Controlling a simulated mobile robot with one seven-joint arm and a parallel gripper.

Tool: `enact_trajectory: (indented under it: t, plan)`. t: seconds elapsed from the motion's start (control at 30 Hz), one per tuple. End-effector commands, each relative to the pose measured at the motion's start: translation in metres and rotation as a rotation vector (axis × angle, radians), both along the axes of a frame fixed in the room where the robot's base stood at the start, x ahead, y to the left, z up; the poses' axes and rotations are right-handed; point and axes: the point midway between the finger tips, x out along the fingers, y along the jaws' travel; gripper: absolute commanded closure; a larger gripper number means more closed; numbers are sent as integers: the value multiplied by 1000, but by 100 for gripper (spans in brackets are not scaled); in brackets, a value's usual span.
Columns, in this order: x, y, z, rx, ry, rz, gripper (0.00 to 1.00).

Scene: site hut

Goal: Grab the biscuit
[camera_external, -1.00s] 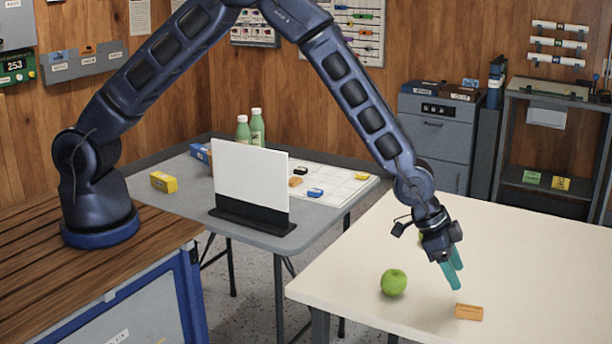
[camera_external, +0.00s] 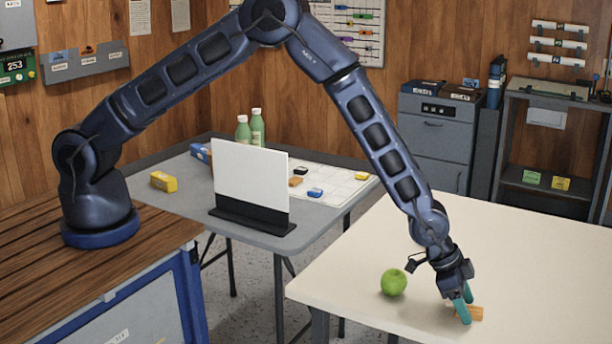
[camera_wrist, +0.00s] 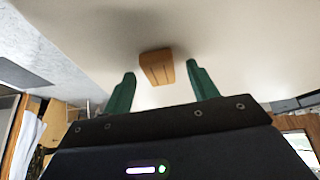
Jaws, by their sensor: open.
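The biscuit (camera_external: 477,313) is a small orange-brown block lying on the cream table near its front edge. My gripper (camera_external: 466,306) is low over the table, its teal fingers apart and pointing down at the biscuit. One finger hides the biscuit's left part in the external view. In the wrist view the biscuit (camera_wrist: 157,67) shows in the gap between the two green fingertips, with space on both sides. The jaws are open and hold nothing. I cannot tell how far the fingertips reach down past the biscuit's top.
The table to the right is clear. A grey table (camera_external: 185,195) behind carries a white panel (camera_external: 250,180), bottles (camera_external: 257,127) and small boxes.

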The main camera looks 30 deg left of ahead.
Motion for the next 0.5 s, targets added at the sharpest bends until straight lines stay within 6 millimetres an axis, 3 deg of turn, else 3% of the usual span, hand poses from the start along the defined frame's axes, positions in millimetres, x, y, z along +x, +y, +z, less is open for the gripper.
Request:
enact_trajectory:
  t: [0.17, 0.4, 0.5]
  plan:
    - [0, 0, 0, 0, 0, 0, 41]
    - [0, 0, 0, 0, 0, 0, 88]
    - [0, 0, 0, 0, 0, 0, 89]
